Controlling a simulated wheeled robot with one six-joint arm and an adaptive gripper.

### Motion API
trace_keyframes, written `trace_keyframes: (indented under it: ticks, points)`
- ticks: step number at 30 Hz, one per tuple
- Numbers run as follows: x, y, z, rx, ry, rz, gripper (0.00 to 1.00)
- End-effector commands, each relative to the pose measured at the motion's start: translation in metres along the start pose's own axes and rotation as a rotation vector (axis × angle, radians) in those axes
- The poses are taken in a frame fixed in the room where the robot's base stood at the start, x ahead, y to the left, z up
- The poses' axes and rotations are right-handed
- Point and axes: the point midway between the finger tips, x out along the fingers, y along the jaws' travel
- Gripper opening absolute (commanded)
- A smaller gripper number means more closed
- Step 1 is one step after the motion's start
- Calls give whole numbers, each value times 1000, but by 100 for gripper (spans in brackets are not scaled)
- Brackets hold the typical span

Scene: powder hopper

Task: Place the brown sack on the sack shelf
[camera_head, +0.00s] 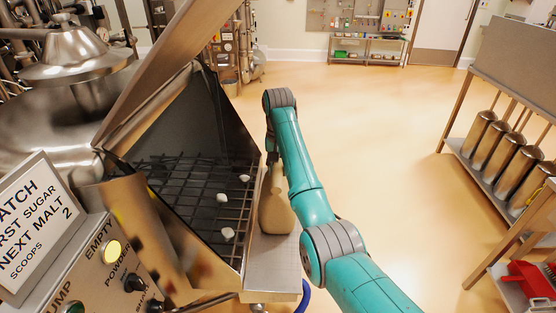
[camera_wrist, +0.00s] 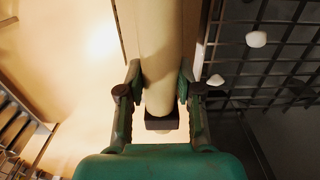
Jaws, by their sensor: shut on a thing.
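The brown sack (camera_head: 276,208), tan and upright, is over a flat metal ledge (camera_head: 272,258) on the right side of the hopper, which looks like the sack shelf. I cannot tell whether its base touches the ledge. My gripper (camera_head: 271,160) is at the sack's upper part, largely hidden by my arm. In the wrist view, my gripper (camera_wrist: 160,82) has a finger on each side of the pale sack (camera_wrist: 160,45) and is shut on it.
The open hopper has a dark grid (camera_head: 190,190) with several white lumps, left of the sack. A raised metal lid (camera_head: 160,70) leans above it. A control panel (camera_head: 105,265) is at front left. Steel canisters (camera_head: 505,150) stand on a rack at right. Open floor lies between.

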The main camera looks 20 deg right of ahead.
Motion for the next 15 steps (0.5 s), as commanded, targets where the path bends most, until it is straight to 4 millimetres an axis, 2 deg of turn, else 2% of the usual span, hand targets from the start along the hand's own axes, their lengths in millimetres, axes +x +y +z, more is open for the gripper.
trace_keyframes:
  ticks: [11, 12, 15]
  points:
    - [-2, 0, -1, 0, 7, -2, 0]
    - [3, 0, 0, 0, 0, 0, 40]
    - [2, 0, 0, 0, 0, 0, 60]
